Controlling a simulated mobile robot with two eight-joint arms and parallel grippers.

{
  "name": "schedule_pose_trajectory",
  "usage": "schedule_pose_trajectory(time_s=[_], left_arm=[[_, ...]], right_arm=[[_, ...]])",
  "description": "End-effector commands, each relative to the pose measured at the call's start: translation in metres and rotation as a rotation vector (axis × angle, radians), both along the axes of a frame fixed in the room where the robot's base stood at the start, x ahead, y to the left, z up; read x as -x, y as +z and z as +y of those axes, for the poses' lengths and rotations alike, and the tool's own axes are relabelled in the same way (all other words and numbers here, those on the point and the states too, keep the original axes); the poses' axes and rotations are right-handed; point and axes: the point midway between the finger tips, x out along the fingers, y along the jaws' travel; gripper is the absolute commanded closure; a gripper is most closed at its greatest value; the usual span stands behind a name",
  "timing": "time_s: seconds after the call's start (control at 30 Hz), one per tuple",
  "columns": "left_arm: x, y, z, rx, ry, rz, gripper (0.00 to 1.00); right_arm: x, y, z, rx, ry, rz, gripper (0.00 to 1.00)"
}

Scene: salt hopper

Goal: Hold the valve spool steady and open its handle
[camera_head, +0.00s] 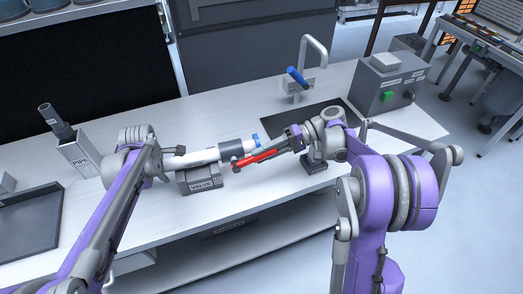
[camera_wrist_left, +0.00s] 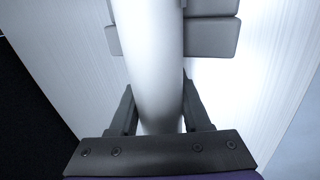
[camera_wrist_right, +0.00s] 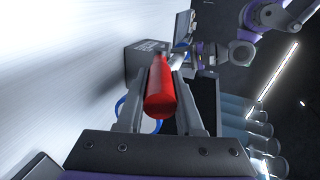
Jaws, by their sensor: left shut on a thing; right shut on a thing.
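The valve spool is a white pipe with a dark grey middle (camera_head: 231,150) and a blue ring at its right end (camera_head: 256,138). It lies across a grey block labelled VALVE (camera_head: 200,178) on the bench. My left gripper (camera_head: 172,160) is shut around the white pipe at its left part; the left wrist view shows the pipe (camera_wrist_left: 150,60) between the fingers. The red handle (camera_head: 256,157) extends to the right from the spool's middle. My right gripper (camera_head: 284,145) is shut on the handle's outer end, and the right wrist view shows the red handle (camera_wrist_right: 161,90) between its fingers.
A grey block labelled PIPE (camera_head: 78,158) with an upright dark tube stands at the left. A faucet with a blue lever (camera_head: 297,77) and a dark sink area are behind. A grey control box with a green button (camera_head: 388,96) is at the back right.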

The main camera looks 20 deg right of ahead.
Motion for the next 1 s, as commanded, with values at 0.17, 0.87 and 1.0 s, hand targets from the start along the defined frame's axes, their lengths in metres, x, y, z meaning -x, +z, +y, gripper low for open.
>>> schedule_pose_trajectory(time_s=[0.17,0.87,1.0], left_arm=[[-0.0001,0.0003,0.0001,0.0,-0.001,-0.001,1.0],[-0.0001,0.0003,-0.0003,0.0,-0.001,-0.001,1.0],[-0.0001,0.0003,-0.0004,0.001,0.0,0.0,1.0]], right_arm=[[0.0002,-0.0025,-0.0013,-0.046,0.001,-0.005,1.0],[0.0007,-0.0034,-0.0012,-0.059,0.003,-0.006,0.34],[0.0006,-0.0037,-0.0013,-0.058,0.001,-0.006,0.34]])
